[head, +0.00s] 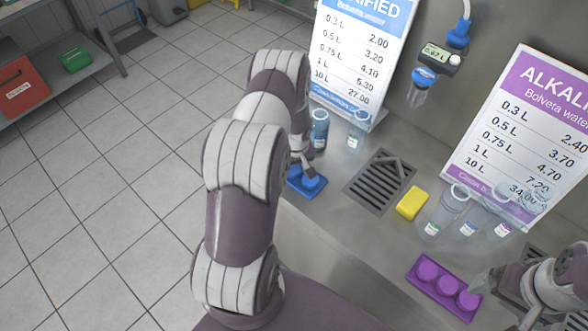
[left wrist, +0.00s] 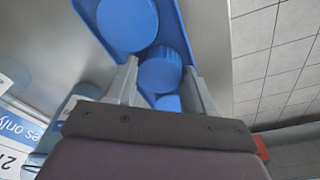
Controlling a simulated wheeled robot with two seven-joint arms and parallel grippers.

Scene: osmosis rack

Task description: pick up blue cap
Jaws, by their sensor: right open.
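A blue tray (head: 293,190) with blue caps lies near the counter's left edge. In the left wrist view the tray (left wrist: 184,45) holds a large round blue cap (left wrist: 126,22). My left gripper (head: 305,168) points down over the tray. In the left wrist view its two fingers (left wrist: 160,66) stand on either side of a ridged blue cap (left wrist: 160,76) and seem to touch it. Another blue shape shows below that cap, mostly hidden by the wrist. My right gripper (head: 492,282) is open beside the purple cap tray at the lower right.
A purple tray (head: 420,282) of purple caps lies at the front right. A yellow block (head: 411,204) and a drain grate (head: 380,180) lie mid-counter. Clear bottles (head: 445,212) stand at right. A blue-tinted bottle (head: 319,130) and a clear one (head: 358,131) stand behind the blue tray.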

